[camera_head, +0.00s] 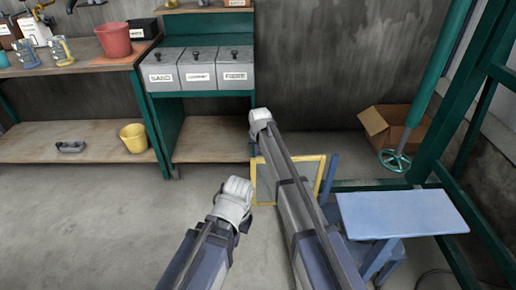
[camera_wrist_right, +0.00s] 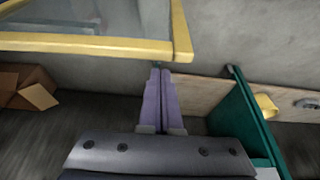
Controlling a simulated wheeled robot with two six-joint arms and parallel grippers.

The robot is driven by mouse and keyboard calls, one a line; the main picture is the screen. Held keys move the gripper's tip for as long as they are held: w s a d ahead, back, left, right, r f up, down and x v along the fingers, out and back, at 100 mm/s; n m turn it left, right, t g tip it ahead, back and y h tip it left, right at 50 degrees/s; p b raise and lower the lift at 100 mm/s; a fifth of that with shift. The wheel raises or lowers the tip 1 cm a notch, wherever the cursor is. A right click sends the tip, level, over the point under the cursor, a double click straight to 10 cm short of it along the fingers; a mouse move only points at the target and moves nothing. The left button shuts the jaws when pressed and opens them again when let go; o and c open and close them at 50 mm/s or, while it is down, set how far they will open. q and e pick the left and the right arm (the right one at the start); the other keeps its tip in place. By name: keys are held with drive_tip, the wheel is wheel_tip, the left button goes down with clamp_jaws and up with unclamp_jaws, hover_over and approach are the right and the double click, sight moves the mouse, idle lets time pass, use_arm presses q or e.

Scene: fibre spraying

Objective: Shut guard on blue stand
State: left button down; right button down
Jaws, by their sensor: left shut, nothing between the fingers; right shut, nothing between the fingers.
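The blue stand (camera_head: 400,212) is at the right of the head view, with a flat blue top. The guard (camera_head: 262,188), a yellow-framed clear panel, stands upright at the stand's left side, swung away from the top. My right arm crosses in front of it and hides its middle. The guard's yellow frame also shows across the top of the right wrist view (camera_wrist_right: 90,44). My right gripper (camera_head: 260,116) is shut and empty, beyond the guard; its closed fingers show in the wrist view (camera_wrist_right: 161,72). My left gripper (camera_head: 237,186) is shut and empty, left of the guard.
A green frame (camera_head: 428,150) with a hanging green rod and wheel (camera_head: 394,160) rises behind the stand. An open cardboard box (camera_head: 392,126) lies behind. Benches with bins (camera_head: 197,70) and a yellow bucket (camera_head: 134,138) stand at the left. The floor before them is clear.

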drive_tip(key=shift+s, duration=0.45)
drive_tip(key=shift+s, duration=0.1)
